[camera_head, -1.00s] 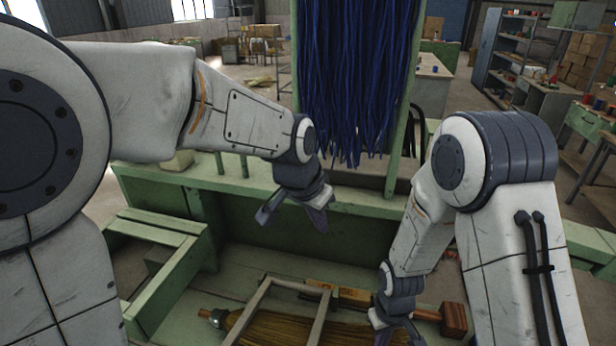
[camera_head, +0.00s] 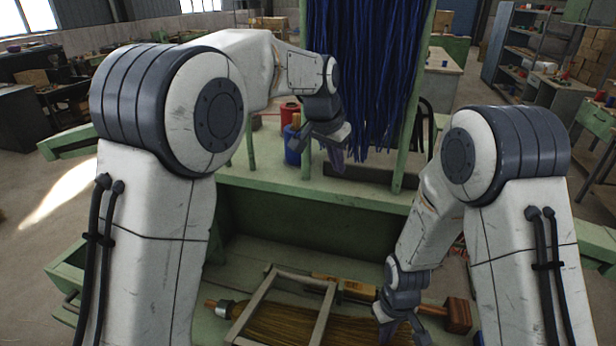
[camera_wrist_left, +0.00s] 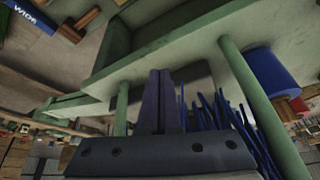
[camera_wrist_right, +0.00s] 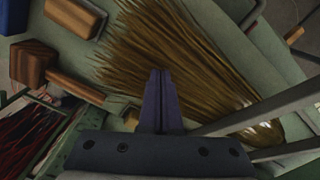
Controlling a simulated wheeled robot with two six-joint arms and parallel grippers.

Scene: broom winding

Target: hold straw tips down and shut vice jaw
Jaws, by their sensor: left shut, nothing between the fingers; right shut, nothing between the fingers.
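A broom with tan straw (camera_head: 285,325) lies in the green bench tray, under a grey rectangular frame (camera_head: 247,312) that may be the vice jaw. The straw (camera_wrist_right: 170,50) fans out in the right wrist view. My right gripper (camera_head: 392,335) is shut and empty over the straw's spread end; its closed fingers (camera_wrist_right: 160,100) show against the straw, and contact cannot be told. My left gripper (camera_head: 338,162) is shut and empty, raised above the bench's back ledge beside hanging blue strands (camera_head: 365,70). Its closed fingers (camera_wrist_left: 160,98) also show in the left wrist view.
A wooden mallet (camera_head: 458,318) lies right of the straw, and a yellowish wooden tool (camera_head: 345,288) lies behind the frame. Blue (camera_head: 292,150) and red (camera_head: 290,112) spools stand on the back ledge (camera_head: 255,180), left of the left gripper. Green posts rise from the ledge.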

